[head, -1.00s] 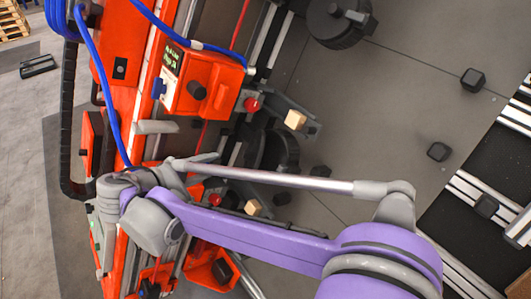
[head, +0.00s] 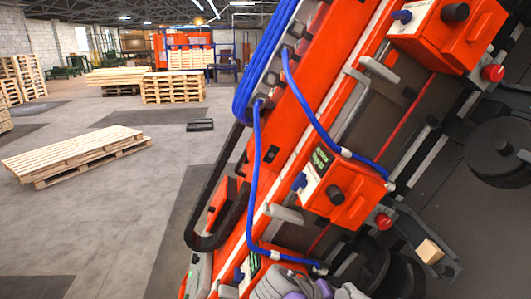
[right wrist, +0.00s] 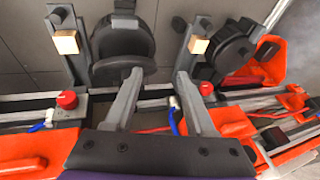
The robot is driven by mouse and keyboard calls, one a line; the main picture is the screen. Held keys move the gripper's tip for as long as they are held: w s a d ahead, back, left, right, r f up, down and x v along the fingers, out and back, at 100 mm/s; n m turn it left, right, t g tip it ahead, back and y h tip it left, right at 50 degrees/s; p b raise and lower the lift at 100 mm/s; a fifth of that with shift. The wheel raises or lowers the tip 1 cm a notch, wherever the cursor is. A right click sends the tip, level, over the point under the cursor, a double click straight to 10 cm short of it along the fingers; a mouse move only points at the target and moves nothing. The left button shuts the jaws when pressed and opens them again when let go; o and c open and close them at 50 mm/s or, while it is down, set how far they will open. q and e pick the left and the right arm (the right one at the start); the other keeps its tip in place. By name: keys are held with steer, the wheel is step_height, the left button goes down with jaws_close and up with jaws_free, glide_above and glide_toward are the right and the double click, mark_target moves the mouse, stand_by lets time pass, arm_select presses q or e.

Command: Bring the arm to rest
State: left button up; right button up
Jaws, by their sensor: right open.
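My right gripper (right wrist: 158,77) shows in the right wrist view with its two grey fingers spread apart. Nothing is between them. They reach over the orange machine, near black round wheels and small wooden blocks. In the head view only a grey and purple part of my arm (head: 295,289) shows at the bottom edge, in front of the orange machine (head: 285,130). The gripper's fingers cannot be made out there. My left gripper is not in view.
An orange control box (head: 350,203) with a red button stands on the machine, close above the arm. Blue hoses (head: 255,180) loop along the machine. A wooden pallet (head: 75,153) lies on the floor at left, with open grey floor around it.

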steer(key=s+f+m+t+y, duration=0.2)
steer(key=s+f+m+y, duration=0.1)
steer(key=s+f+y, duration=0.5)
steer(key=s+f, duration=0.3)
steer(key=s, duration=0.1)
steer(key=shift+s, duration=0.2)
